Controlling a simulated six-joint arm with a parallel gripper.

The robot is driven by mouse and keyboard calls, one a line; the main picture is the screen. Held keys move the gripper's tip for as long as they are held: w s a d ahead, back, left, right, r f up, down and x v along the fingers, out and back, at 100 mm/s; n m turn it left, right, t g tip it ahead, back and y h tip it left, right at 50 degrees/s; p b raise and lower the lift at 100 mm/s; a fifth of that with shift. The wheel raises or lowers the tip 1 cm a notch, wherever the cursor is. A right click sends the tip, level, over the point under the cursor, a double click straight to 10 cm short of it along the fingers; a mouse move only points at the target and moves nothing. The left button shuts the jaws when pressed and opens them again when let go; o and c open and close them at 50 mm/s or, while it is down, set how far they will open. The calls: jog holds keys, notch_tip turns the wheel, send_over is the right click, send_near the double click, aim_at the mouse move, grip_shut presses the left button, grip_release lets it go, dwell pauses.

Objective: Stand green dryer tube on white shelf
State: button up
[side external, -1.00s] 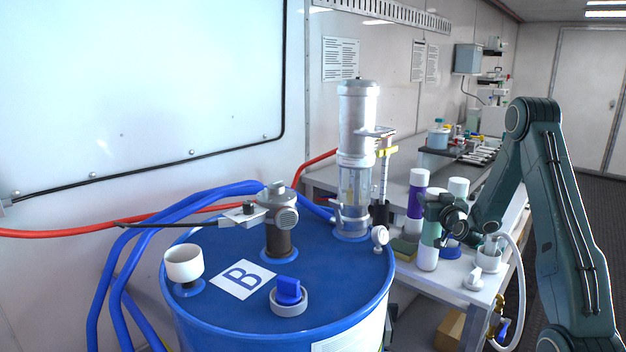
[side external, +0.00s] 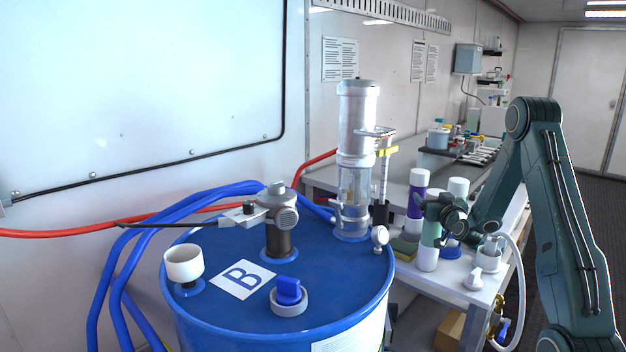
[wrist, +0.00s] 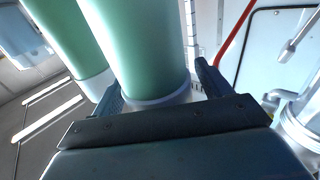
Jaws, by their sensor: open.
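A green tube with white ends (side external: 430,234) stands upright on the white shelf (side external: 455,287), beside the blue drum. My gripper (side external: 432,208) is at the tube's upper part, with its jaws open around it. In the wrist view the green tube (wrist: 140,45) lies between my two spread fingers (wrist: 161,88). I cannot tell whether a finger touches it. A second green tube (wrist: 68,35) shows to its left in the wrist view.
A purple and white tube (side external: 416,200) stands just behind. A white-topped tube (side external: 458,188) is partly hidden by my arm. The blue drum (side external: 345,285) with a clear column (side external: 356,160) stands left.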

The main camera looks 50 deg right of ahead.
jog(key=shift+v, duration=1.25)
jog(key=shift+s+a, duration=0.1)
jog(key=shift+s, duration=0.1)
jog(key=shift+w+a+r, duration=0.1)
jog(key=shift+r, duration=3.4)
